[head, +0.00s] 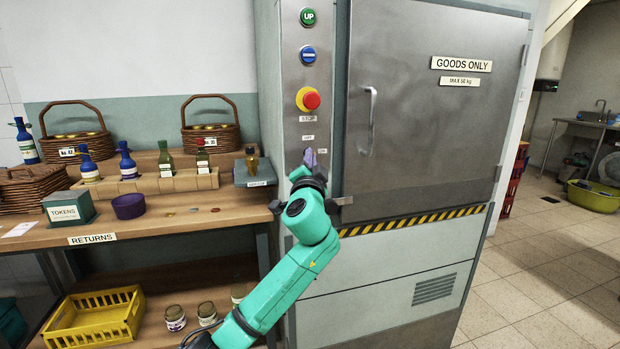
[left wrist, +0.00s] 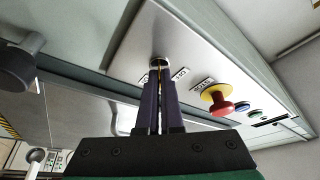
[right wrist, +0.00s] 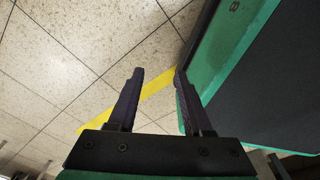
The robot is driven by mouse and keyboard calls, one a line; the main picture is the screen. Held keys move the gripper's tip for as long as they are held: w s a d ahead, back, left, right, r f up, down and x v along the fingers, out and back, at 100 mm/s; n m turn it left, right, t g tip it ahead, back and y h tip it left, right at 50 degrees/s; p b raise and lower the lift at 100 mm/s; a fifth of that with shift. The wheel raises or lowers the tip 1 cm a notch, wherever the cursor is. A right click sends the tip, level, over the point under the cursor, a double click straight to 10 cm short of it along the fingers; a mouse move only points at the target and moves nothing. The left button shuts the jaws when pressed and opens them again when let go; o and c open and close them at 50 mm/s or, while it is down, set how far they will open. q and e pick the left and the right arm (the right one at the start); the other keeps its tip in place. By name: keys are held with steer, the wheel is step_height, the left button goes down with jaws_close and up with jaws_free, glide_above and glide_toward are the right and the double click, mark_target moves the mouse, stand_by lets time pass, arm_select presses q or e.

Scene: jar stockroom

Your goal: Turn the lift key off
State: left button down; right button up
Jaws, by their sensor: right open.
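The lift key switch (left wrist: 159,62) is a round metal lock on the steel control panel, below the STOP button. My left gripper (head: 309,158) is at this lock, and its purple fingers hide most of it in the head view. In the left wrist view the fingers (left wrist: 160,80) are close together with a thin brassy key between them at the lock. My right gripper (right wrist: 159,75) is open and empty above the tiled floor, out of the head view.
The red STOP button (head: 311,100), blue button (head: 308,55) and green UP button (head: 308,17) are above the lock. The steel lift door (head: 430,130) with its handle is to the right. A counter (head: 200,222) with bottles and baskets stands left.

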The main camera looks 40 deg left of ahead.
steer(key=w+a+r+b, duration=0.25)
steer(key=w+b, duration=0.55)
steer(key=w, duration=0.5)
arm_select(q)
steer(key=shift+w+d+f+n+g+y+b, duration=0.1)
steer(key=shift+n+g+y+b, duration=0.7)
steer(key=shift+n, duration=1.55)
steer(key=shift+w+r+n+g+y+b, duration=0.1)
steer(key=shift+n+g+y+b, duration=0.25)
steer(key=shift+n+y+b, duration=1.5)
steer(key=shift+d+f+n+g+y+b, duration=0.1)
steer(key=shift+n+g+y+b, duration=0.3)
steer(key=shift+n, duration=2.5)
arm_select(e)
steer(key=w+a+r, duration=0.1)
steer(key=a+r, duration=0.1)
steer(key=r, duration=0.6)
steer(key=w+a+r+t+y, duration=0.1)
steer(key=w+a+r, duration=0.1)
steer(key=r, duration=0.6)
steer(key=shift+w+a+r, duration=0.15)
steer(key=shift+w+r, duration=0.1)
steer(key=shift+r, duration=0.05)
arm_select(q)
steer(key=c, duration=1.1)
jaws_free()
steer(key=shift+g, duration=0.35)
